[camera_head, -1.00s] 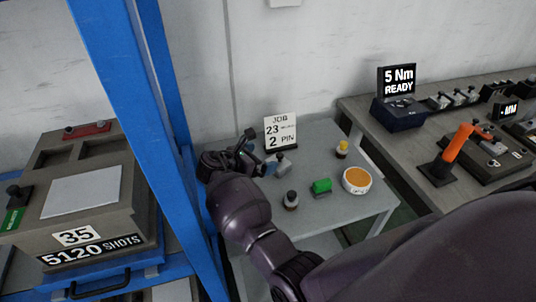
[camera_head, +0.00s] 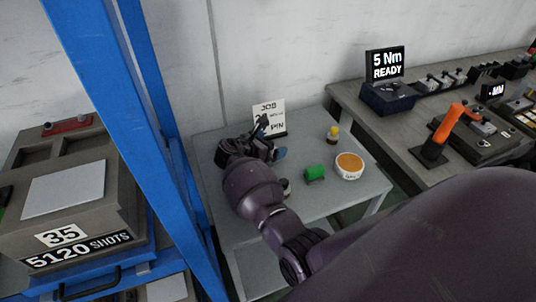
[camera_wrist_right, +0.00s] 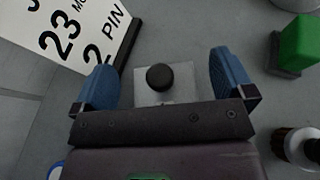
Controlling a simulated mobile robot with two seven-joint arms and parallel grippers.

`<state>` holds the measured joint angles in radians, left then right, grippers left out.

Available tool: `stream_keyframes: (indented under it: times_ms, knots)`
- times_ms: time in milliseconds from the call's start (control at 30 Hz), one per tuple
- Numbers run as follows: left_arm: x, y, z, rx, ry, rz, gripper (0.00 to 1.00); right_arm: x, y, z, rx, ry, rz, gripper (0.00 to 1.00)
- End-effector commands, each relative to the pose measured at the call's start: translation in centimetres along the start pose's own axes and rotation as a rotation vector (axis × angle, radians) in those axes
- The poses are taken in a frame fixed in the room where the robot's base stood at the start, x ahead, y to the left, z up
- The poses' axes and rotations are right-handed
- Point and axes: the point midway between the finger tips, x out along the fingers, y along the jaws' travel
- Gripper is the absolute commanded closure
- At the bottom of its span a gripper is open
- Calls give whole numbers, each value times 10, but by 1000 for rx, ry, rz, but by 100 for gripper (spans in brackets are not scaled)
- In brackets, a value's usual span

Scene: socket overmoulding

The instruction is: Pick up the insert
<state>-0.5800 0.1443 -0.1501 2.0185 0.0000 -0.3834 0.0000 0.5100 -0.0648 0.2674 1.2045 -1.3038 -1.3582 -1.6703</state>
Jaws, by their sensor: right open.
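A pale grey block with a round black knob (camera_wrist_right: 160,78), which looks like the insert, sits on the grey table in the right wrist view. My right gripper (camera_wrist_right: 164,72) is open, with one blue fingertip on each side of the knob and a gap on both sides. The dark gripper bar covers the near part of the block. In the head view my right gripper (camera_head: 272,139) is over the table by the job card and hides the block. My left gripper is not in view.
The job card (camera_head: 268,118) stands close behind the gripper. A green block (camera_head: 315,172), a round orange-topped tin (camera_head: 348,165) and a yellow-topped bottle (camera_head: 333,134) stand to the right. A dark bottle (camera_wrist_right: 298,147) is near the gripper. A blue frame post (camera_head: 150,120) rises at the left.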

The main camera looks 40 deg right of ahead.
Motion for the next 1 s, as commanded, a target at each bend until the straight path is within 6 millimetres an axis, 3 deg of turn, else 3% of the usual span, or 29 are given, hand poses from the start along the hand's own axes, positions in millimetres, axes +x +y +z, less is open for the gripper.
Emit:
stream_keyframes:
  times_ms: [100,367,867,1000]
  knots:
    - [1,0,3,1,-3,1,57,14,0,-1,-1,-1,0,0]
    - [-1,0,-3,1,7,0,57,16,0,1,1,0,1,2]
    - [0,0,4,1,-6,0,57,15,1,2,2,-2,2,77]
    - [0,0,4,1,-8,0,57,15,1,2,2,-2,2,77]
